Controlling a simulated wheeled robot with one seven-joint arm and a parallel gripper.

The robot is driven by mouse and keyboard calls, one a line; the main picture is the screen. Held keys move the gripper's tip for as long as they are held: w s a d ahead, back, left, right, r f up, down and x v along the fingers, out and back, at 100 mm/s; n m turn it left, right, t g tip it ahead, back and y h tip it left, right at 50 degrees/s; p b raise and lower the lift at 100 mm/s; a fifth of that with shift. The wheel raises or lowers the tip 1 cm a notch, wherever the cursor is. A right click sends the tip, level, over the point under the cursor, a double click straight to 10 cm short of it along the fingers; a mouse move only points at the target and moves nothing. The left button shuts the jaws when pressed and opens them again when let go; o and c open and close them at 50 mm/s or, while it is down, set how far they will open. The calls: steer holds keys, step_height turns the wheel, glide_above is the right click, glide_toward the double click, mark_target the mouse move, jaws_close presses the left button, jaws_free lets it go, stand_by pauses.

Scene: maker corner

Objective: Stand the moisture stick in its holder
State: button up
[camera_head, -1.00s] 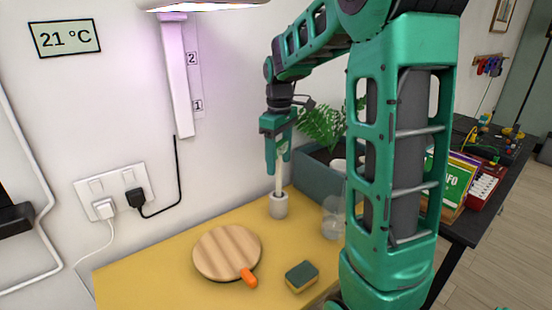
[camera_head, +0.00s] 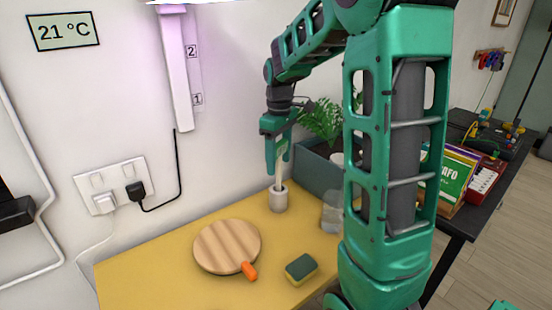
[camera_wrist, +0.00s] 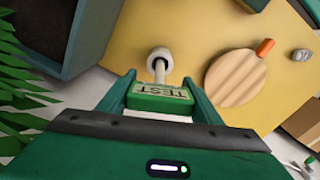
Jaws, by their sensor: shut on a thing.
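The moisture stick has a green head marked TEST (camera_wrist: 163,98) and a pale shaft (camera_head: 279,180). My gripper (camera_head: 277,172) is shut on the head, above the holder. The holder is a small pale grey cylinder (camera_head: 278,203) standing upright on the yellow table, and it also shows in the wrist view (camera_wrist: 155,52). The shaft points down into the holder's dark round mouth, and its lower end is hidden there. The stick looks slightly tilted in the head view. How deep the tip sits cannot be told.
A round wooden board (camera_head: 226,245) with an orange handle lies left of the holder. A sponge (camera_head: 301,268) lies at the front. A clear cup (camera_head: 331,215) stands to the right. A dark planter (camera_head: 318,172) with a green plant is behind. The wall is close at the back left.

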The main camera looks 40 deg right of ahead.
mark_target(279, 143)
steer(key=shift+f, duration=1.65)
stand_by(0.4)
steer(key=o, duration=1.2)
steer(key=shift+o, duration=0.2)
steer(key=o, duration=0.5)
steer(key=shift+r, duration=0.1)
steer(key=shift+r, duration=4.4)
